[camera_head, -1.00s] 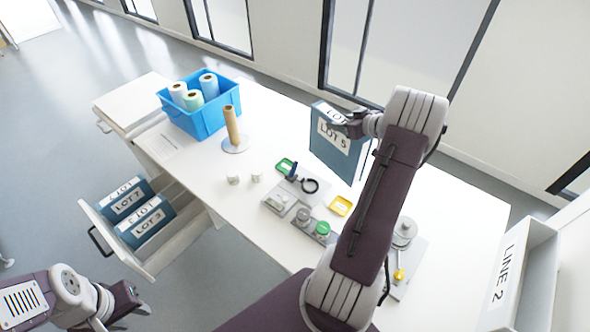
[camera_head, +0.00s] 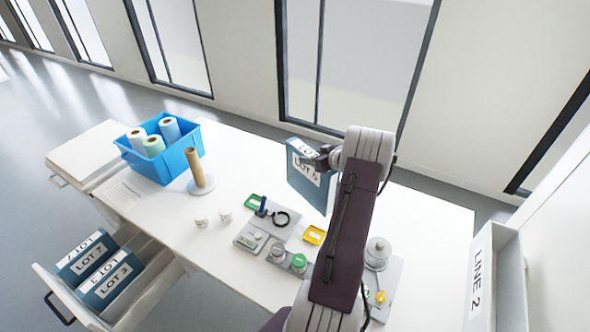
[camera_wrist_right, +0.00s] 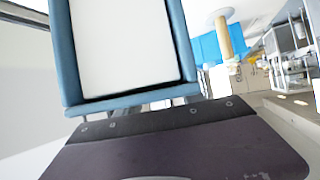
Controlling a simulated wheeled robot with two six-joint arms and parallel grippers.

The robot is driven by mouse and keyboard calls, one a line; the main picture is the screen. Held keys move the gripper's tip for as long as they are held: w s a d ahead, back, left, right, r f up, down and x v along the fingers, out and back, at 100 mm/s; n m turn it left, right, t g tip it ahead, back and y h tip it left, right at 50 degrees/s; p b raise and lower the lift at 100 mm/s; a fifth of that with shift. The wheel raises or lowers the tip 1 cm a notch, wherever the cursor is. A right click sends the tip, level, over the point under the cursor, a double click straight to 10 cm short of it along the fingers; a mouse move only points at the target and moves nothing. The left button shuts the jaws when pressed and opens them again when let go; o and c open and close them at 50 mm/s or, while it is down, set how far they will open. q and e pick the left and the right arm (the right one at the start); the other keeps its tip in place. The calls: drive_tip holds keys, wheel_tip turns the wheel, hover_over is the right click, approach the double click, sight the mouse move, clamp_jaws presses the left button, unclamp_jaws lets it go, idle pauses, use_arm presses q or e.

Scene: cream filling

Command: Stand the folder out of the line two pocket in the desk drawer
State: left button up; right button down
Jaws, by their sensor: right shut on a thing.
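A blue folder labelled LOT 5 (camera_head: 306,186) hangs upright above the far side of the table in the head view. My right gripper (camera_head: 326,157) is shut on its upper right edge. In the right wrist view the folder (camera_wrist_right: 181,45) shows a blue rim around a white inside. The open desk drawer (camera_head: 148,292) at lower left holds two blue folders, LOT 7 (camera_head: 80,256) and LOT 3 (camera_head: 108,285), side by side with spines up. The white line two pocket (camera_head: 508,262), marked LINE 2, stands at the right edge; no folder shows in it. My left gripper is out of view.
On the white table (camera_head: 232,265) stand a blue bin (camera_head: 172,162) with several rolls, a brown tube on a round base (camera_head: 196,168), small white cups (camera_head: 224,217), a tool tray (camera_head: 262,240) and a scale-like device (camera_head: 378,252). A yellow dish (camera_head: 314,235) lies mid-table.

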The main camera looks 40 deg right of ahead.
sight(298, 165)
drive_tip(key=w+f, duration=0.6)
drive_tip(key=f, duration=0.1)
drive_tip(key=shift+a+p, duration=0.3)
drive_tip(key=shift+p, duration=0.1)
drive_tip(key=shift+w+d+f, duration=0.1)
drive_tip(key=shift+w+f, duration=0.05)
drive_tip(key=shift+f, duration=0.3)
drive_tip(key=c, duration=0.7)
unclamp_jaws()
